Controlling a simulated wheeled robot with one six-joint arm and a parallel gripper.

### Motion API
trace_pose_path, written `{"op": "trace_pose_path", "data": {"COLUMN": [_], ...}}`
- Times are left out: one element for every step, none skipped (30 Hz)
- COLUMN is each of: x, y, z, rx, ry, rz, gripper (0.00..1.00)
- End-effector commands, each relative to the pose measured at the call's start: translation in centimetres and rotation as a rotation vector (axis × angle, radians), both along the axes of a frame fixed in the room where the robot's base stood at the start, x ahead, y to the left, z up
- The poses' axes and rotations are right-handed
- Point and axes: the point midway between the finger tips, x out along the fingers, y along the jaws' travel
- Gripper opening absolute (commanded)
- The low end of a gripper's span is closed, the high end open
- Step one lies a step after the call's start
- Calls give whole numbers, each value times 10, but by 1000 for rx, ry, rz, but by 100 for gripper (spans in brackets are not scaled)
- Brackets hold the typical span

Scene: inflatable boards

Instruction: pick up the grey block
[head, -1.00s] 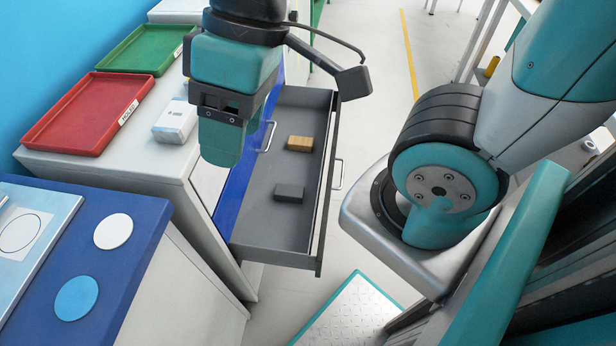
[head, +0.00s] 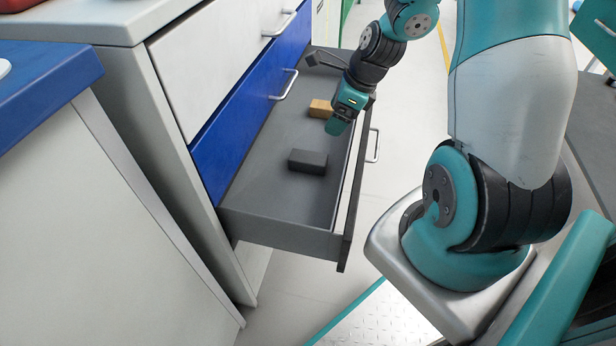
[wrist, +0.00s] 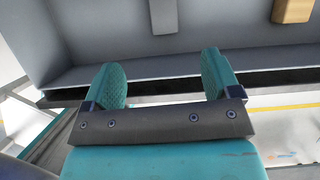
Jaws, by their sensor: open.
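The grey block (head: 308,161) lies on the floor of the open grey drawer (head: 262,205), toward its near end. My gripper (head: 338,127) is above the drawer near its right wall, up and to the right of the grey block and apart from it. In the wrist view the two teal fingers (wrist: 165,82) are spread with nothing between them. The grey block also shows in the wrist view (wrist: 164,14), partly cut off at the top edge, beyond the fingertips.
A wooden block (head: 320,108) lies farther back in the drawer, close to my gripper; it also shows in the wrist view (wrist: 293,10). The blue drawer front (head: 240,110) and white cabinet stand to the left. The drawer's right wall (head: 352,185) is a raised edge.

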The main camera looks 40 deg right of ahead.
Motion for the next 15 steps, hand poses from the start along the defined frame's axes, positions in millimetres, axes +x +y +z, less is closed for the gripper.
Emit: {"op": "trace_pose_path", "data": {"x": [0, 1, 2, 4, 5, 8, 10, 12, 15, 17, 19, 22, 24, 26, 28], "y": [-3, -4, -3, -2, -1, 2, 4, 5, 8, 9, 11, 14, 15, 16, 18], "z": [-11, -14, -20, -25, -30, -39, -45, -52, -61, -67, -74, -82, -88, -94, -100], "rx": [6, 9, 12, 12, 12, 13, 13, 12, 12, 11, 11, 10, 11, 10, 10], "ry": [5, 9, 11, 10, 11, 13, 13, 12, 13, 12, 12, 12, 13, 12, 11], "rz": [-30, -41, -49, -51, -50, -48, -48, -48, -47, -46, -46, -45, -45, -46, -46], "gripper": [83, 83, 83, 83, 83, 83, 83, 83, 83, 83, 83, 83, 83, 83, 83]}}
